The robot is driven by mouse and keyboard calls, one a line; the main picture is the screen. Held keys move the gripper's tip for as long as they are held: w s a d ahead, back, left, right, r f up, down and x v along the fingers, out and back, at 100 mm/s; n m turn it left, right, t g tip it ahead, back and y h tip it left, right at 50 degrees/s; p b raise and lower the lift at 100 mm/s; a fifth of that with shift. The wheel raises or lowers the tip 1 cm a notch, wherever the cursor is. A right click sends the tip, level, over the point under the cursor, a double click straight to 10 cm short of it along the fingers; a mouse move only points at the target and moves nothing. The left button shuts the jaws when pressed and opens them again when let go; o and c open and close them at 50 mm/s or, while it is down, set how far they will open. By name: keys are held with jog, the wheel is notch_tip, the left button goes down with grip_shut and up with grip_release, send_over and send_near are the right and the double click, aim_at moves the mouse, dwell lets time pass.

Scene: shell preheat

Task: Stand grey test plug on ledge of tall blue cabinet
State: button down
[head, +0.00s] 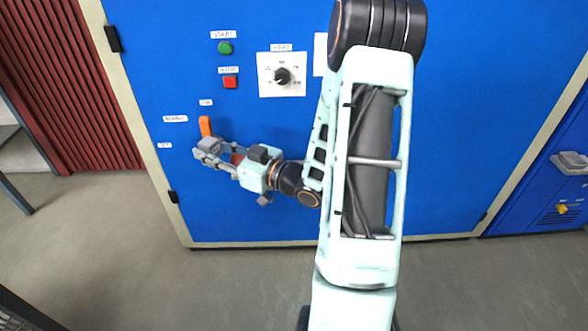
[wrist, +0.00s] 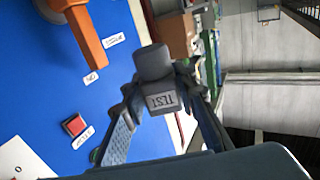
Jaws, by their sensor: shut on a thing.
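The tall blue cabinet (head: 440,140) fills most of the head view. My gripper (head: 205,151) is at its left part, just below an orange handle. It is shut on the grey test plug (head: 211,144). In the wrist view the plug (wrist: 155,64) sits between both fingers of my gripper (wrist: 158,98), its TEST label upside down in the picture. The orange handle (wrist: 80,32) is to the left of the plug there. I cannot make out a ledge in either view. No contact between plug and cabinet can be made out.
The cabinet front bears a green button (head: 225,48), a red button (head: 230,82) and a black dial (head: 282,76). A lower blue cabinet (head: 545,190) stands at right. A dark red ribbed panel (head: 75,90) is at left.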

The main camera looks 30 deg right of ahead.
jog(key=s+d+f+m+h+p, duration=0.2)
jog(key=s+d+m+h, duration=0.2)
jog(key=d+m+h, duration=0.35)
jog(key=s+d+f+m+h+p, duration=0.25)
jog(key=d+m+h, duration=0.25)
jog(key=d+h, duration=0.5)
jog(key=shift+h, duration=0.35)
jog(key=w+d+f+b, duration=0.1)
jog(key=d+f+b, duration=0.2)
jog(key=b, duration=0.1)
jog(key=w+d+f+b, duration=0.2)
jog(key=d+b, duration=0.2)
jog(key=w+d+f+b, duration=0.2)
jog(key=d+f+b, duration=0.1)
jog(key=b, duration=0.1)
jog(key=shift+w+d+f, duration=0.25)
jog(key=shift+d+f, duration=0.1)
jog(key=shift+d, duration=0.05)
jog(key=shift+w+d+f, duration=0.15)
jog(key=shift+d+f, duration=0.1)
jog(key=shift+f, duration=0.15)
jog(key=shift+w+d+f+b, duration=0.15)
jog(key=shift+f+b, duration=0.75)
jog(key=shift+f, duration=0.75)
